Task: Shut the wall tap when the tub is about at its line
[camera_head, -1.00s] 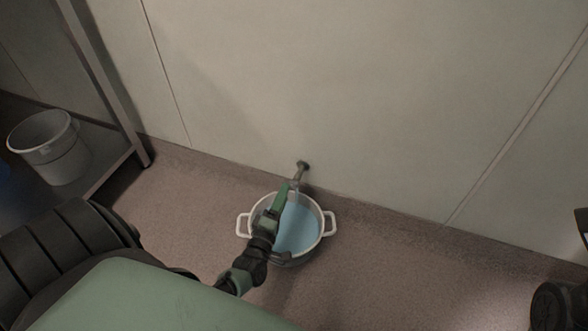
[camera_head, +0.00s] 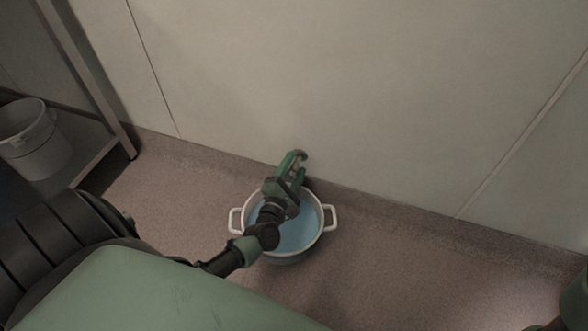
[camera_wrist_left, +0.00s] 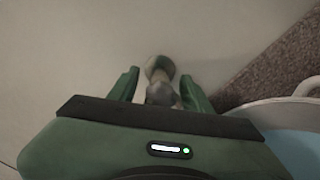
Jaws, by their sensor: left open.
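The wall tap (camera_head: 301,155) sticks out low on the wall, partly hidden by my left gripper. The tub (camera_head: 328,218) is white with two side handles and stands on the floor below it. Blue water (camera_head: 302,234) covers its inside; I cannot make out the line. My left gripper (camera_head: 297,165) is open at the tap, above the tub's far rim. In the left wrist view the tap (camera_wrist_left: 158,70) sits between the two open green fingers (camera_wrist_left: 160,84). The tub's rim (camera_wrist_left: 262,104) shows at the right there. Whether water is running is hidden. My right gripper is not in view.
A grey bucket (camera_head: 36,140) stands on the low shelf (camera_head: 92,166) of a metal rack at the left. The wall (camera_head: 370,90) is close behind the tap. The floor (camera_head: 400,250) right of the tub is clear.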

